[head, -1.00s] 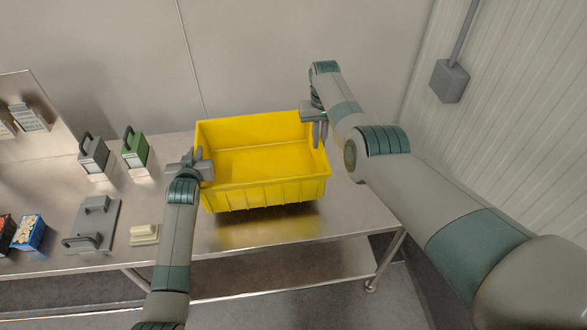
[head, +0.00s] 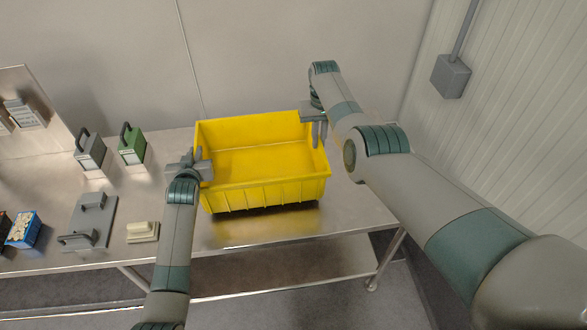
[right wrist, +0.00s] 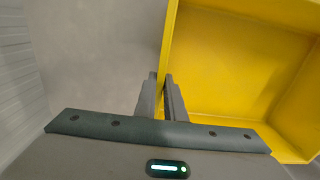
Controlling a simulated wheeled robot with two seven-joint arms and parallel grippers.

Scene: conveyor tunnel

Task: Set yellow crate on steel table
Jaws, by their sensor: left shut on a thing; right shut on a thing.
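The yellow crate (head: 265,194) is upright, empty and level over the right part of the steel table (head: 345,215). A dark shadow and a yellow reflection show under its front edge, and I cannot tell whether its base touches the tabletop. My left gripper (head: 203,168) is shut on the crate's left wall. My right gripper (head: 318,128) is shut on its right wall near the back. In the right wrist view the right fingers (right wrist: 161,90) straddle the yellow rim (right wrist: 169,50).
On the table left of the crate stand a green handled block (head: 132,146), a grey handled block (head: 90,151), a grey plate with handles (head: 90,222), a cream block (head: 142,232) and a blue box (head: 23,231). Tabletop to the crate's right is clear; walls stand behind and right.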

